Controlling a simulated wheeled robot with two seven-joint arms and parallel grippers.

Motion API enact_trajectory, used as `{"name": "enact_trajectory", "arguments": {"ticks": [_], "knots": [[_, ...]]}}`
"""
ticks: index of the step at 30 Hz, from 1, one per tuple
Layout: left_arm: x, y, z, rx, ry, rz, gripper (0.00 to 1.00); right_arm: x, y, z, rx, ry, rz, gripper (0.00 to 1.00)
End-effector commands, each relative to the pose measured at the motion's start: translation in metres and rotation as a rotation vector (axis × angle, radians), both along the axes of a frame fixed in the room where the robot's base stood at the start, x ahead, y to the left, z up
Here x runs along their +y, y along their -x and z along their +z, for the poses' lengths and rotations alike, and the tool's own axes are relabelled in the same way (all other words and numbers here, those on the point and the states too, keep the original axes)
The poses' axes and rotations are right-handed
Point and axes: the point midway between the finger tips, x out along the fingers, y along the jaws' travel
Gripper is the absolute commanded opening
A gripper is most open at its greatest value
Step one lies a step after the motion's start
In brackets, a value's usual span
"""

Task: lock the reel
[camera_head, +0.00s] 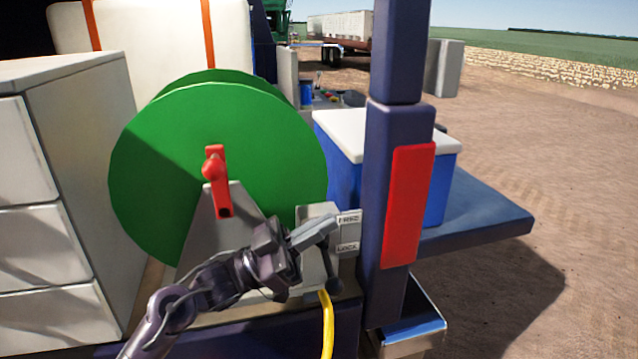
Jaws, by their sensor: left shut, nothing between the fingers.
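The green reel (225,125) stands upright on a grey bracket (232,200), with a red crank handle (216,180) at its hub. To the right of the bracket is a grey lock box (312,210) with two label plates. The lower plate (347,248) reads LOCK; the upper plate (347,218) is hard to read. A dark rounded knob (333,287) shows below the plates. My left gripper (325,228) is shut and empty, its fingers in front of the lock box, close to the plates; contact cannot be told. It hides part of the box. My right gripper is out of view.
A dark blue post (395,50) with a red panel (408,205) stands right of the lock box. A yellow hose (327,325) hangs below. A grey drawer cabinet (75,180) is at left. A blue cooler (437,185) with white lid is behind the post.

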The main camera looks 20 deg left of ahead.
Motion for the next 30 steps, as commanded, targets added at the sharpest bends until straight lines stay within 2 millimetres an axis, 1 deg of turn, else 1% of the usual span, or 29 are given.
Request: {"name": "enact_trajectory", "arguments": {"ticks": [1,6,9,12,17,30], "knots": [[0.000,0.000,0.014,-0.007,-0.001,0.000,0.00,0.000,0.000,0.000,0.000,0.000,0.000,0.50],[0.000,0.001,0.050,-0.006,0.000,-0.001,0.00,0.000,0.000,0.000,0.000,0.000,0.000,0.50],[0.000,0.000,0.065,-0.004,-0.002,-0.001,0.00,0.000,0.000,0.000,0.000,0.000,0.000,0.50],[0.000,0.000,0.075,-0.002,0.000,-0.001,0.00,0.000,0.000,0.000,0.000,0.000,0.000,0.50],[0.000,0.000,0.080,0.000,0.000,-0.001,0.00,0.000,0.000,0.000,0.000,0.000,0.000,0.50],[0.000,0.000,0.080,0.000,0.000,-0.001,0.00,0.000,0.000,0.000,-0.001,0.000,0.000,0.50]]}}
